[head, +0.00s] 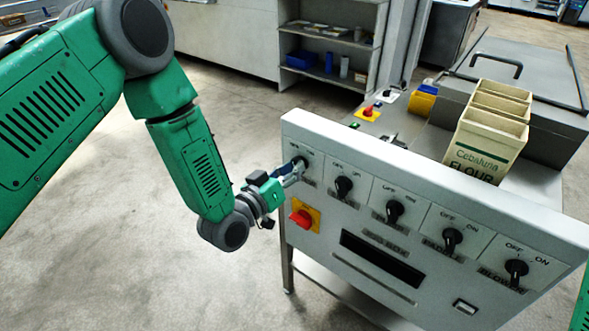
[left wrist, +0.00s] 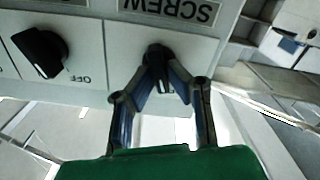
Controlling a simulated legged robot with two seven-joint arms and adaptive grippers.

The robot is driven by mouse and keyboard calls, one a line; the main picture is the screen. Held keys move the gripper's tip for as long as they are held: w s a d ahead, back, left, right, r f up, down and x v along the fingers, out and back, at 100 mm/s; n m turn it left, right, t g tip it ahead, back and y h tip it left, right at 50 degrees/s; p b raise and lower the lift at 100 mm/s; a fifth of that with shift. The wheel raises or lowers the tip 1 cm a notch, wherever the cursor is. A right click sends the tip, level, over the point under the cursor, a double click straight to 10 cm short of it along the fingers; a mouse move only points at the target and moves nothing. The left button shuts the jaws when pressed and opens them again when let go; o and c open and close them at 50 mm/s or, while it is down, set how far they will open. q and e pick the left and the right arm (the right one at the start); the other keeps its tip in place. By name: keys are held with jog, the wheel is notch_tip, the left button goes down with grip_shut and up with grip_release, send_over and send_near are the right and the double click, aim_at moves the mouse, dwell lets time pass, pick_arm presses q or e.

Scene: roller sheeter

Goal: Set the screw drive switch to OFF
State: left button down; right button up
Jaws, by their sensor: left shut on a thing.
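The screw drive switch is the leftmost black rotary knob (head: 300,161) on the white control panel (head: 420,180). In the left wrist view the same knob (left wrist: 157,55) sits beside an upside-down SCREW label (left wrist: 180,9). My left gripper (head: 297,170) is at this knob, and in the left wrist view its two fingers (left wrist: 163,78) close in on the knob from both sides, shut on it. The fingers partly cover the knob and its markings, so I cannot tell whether it points to OFF or ON. My right gripper is not in view.
Several similar black knobs run rightward along the panel, the nearest being a neighbouring knob (head: 344,187). A red switch on a yellow plate (head: 303,217) sits below the gripper. A flour box (head: 487,135) stands behind the panel. The floor left of the panel is clear.

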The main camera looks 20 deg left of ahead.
pick_arm(q)
jog(key=shift+w+a+r, duration=0.1)
jog(key=shift+w+r, duration=0.15)
jog(key=shift+r, duration=0.05)
jog(key=c, duration=1.6)
grip_release()
jog(key=shift+s+f, duration=0.1)
jog(key=shift+f, duration=0.05)
jog(key=v, duration=1.2)
